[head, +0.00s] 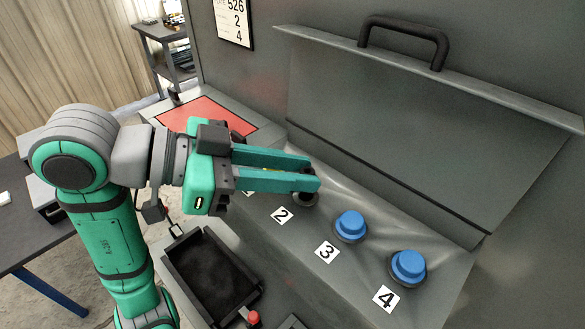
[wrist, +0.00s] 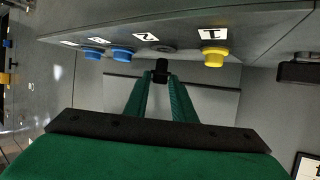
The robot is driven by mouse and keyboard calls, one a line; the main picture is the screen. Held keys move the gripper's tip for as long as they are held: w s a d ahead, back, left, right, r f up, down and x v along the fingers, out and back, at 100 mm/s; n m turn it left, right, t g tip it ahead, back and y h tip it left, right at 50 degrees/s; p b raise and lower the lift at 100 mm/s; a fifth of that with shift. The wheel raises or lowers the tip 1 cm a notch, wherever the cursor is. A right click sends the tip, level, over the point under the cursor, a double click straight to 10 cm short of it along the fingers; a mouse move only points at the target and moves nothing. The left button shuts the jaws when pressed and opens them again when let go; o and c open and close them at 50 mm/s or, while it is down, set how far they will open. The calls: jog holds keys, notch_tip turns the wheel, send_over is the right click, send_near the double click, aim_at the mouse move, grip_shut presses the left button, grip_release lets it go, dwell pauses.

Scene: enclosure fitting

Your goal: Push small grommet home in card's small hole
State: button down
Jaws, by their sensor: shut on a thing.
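My gripper (head: 312,184) reaches right over the sloped panel, close to hole 2. In the wrist view its green fingers (wrist: 160,75) are shut on a small black piece (wrist: 160,66), likely the small grommet. The dark ring of hole 2 (wrist: 163,48) shows just beyond that piece, apart from it in the picture; whether they touch is unclear. In the head view the hole 2 ring (head: 304,200) is partly hidden under the fingertips. The card (head: 234,18) on the wall reads 526, 2, 4, with its top cut off.
Blue grommets stand at position 3 (head: 350,225) and position 4 (head: 408,266). A yellow one (wrist: 213,57) stands at position 1. A raised lid (head: 400,130) with a black handle (head: 405,32) stands behind the panel. A black tray (head: 258,292) and a red button (head: 253,318) lie in front.

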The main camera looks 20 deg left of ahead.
aim_at(292, 200)
jog(key=shift+w+f, duration=0.1)
jog(key=shift+f, duration=0.35)
dwell(0.6)
jog(key=shift+s+f, duration=0.2)
jog(key=shift+f, duration=0.05)
jog(key=shift+f, duration=0.9)
jog(key=c, duration=1.4)
grip_release()
jog(key=shift+w, duration=0.1)
jog(key=shift+a, duration=0.1)
jog(key=v, duration=1)
jog(key=shift+s+a, duration=0.25)
jog(key=shift+s, duration=0.05)
jog(key=shift+w, duration=0.1)
